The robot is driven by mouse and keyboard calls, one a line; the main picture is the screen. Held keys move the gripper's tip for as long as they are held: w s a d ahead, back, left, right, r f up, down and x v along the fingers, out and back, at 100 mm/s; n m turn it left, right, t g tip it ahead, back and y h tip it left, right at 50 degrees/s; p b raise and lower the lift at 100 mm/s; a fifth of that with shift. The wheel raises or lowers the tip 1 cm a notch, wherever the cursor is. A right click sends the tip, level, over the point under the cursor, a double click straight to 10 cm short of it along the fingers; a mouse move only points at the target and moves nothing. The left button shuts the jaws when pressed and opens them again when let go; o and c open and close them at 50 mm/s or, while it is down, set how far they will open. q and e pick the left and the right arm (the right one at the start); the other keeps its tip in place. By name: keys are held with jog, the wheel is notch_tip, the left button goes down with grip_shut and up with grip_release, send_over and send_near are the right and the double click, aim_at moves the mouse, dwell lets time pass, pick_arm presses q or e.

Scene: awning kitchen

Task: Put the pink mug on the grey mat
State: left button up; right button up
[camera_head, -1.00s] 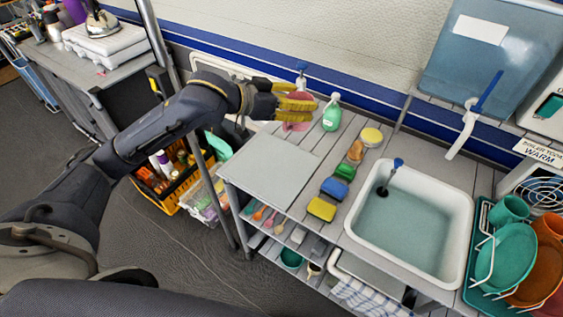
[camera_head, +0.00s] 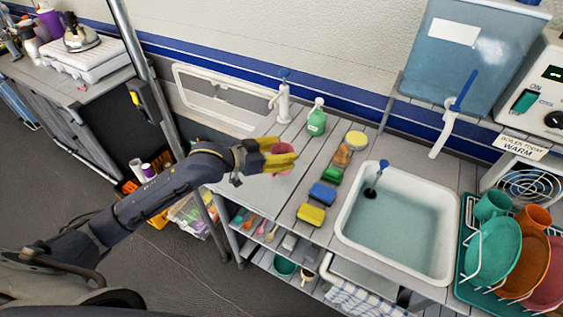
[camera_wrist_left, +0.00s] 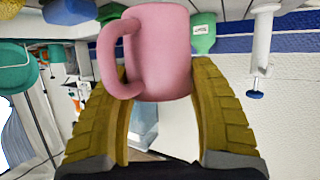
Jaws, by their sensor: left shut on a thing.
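The pink mug (camera_head: 284,149) is between the yellow fingers of my left gripper (camera_head: 285,158), which is shut on it. In the left wrist view the mug (camera_wrist_left: 163,52) fills the upper middle, with its handle toward the left and a finger on each side. The grey mat (camera_head: 252,203) lies flat on the left end of the slatted counter, partly hidden behind my left arm and gripper. The mug shows over the mat's far right part; the gap beneath it cannot be judged. My right gripper is not in view.
Sponges, including a yellow one (camera_head: 311,214) and a blue one (camera_head: 322,194), line the counter beside the sink (camera_head: 345,222). A metal pole (camera_head: 150,90) stands left.

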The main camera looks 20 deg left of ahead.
pick_arm(q)
jog(key=shift+f, duration=2.2)
jog(key=shift+f, duration=0.1)
jog(key=o, duration=1.2)
jog(key=shift+f, duration=0.1)
jog(key=shift+r, duration=0.2)
jog(key=v, duration=1.2)
